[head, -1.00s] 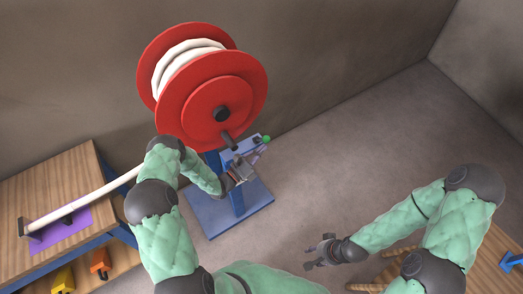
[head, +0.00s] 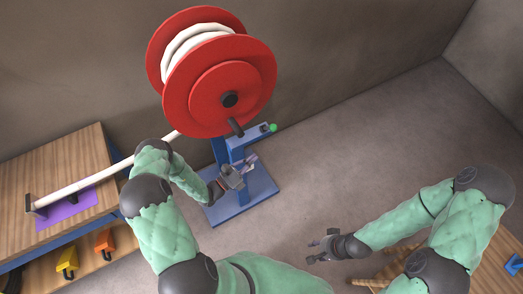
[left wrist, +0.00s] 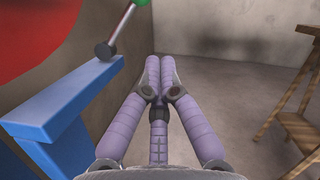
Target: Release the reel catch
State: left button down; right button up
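The red reel (head: 218,85) carries wound white hose on a blue stand (head: 245,200). The catch, a short lever with a green knob (head: 272,127), sits on the blue bracket (head: 248,138) below the reel. In the left wrist view, the lever's dark pivot (left wrist: 104,51) is on the bracket's end (left wrist: 75,95), and the green knob (left wrist: 140,2) is cut by the top edge. My left gripper (head: 251,162) is below the bracket, apart from the lever. Its purple fingers (left wrist: 160,58) are together and empty. My right gripper (head: 312,251) is open and empty, low and far from the reel.
White hose (head: 90,181) runs from the reel to a wooden table (head: 70,150) at left, ending over a purple mat (head: 66,210). Yellow (head: 66,261) and orange (head: 103,243) pieces are on a lower shelf. A wooden stool (left wrist: 285,125) stands at right. The floor between is clear.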

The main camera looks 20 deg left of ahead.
pick_arm(q)
jog(key=v, duration=0.2)
jog(key=shift+s+a, duration=0.1)
jog(key=shift+s, duration=0.25)
jog(key=shift+f, duration=0.1)
jog(key=s+d+f+m+g+h, duration=0.2)
jog(key=s+d+f+m+g, duration=0.1)
jog(key=s+d+m+g, duration=0.45)
jog(key=s+d+f+m+g+h, duration=0.2)
jog(key=s+d+m+g, duration=0.35)
jog(key=d+g, duration=0.45)
jog(key=s+a+f+m+g+y, duration=0.2)
jog(key=s+f+m+g+y, duration=0.3)
jog(key=s+m+y, duration=0.55)
jog(key=w+m+t, duration=0.1)
jog(key=m, duration=0.2)
jog(key=w+r+m+t, duration=0.1)
jog(key=w+m+t, duration=0.1)
jog(key=m, duration=0.1)
jog(key=w+r+m+t, duration=0.1)
jog(key=m, duration=0.2)
jog(key=shift+w+d+t+y, duration=0.15)
jog(key=shift+d+t+y, duration=0.1)
jog(key=shift+d+t, duration=0.1)
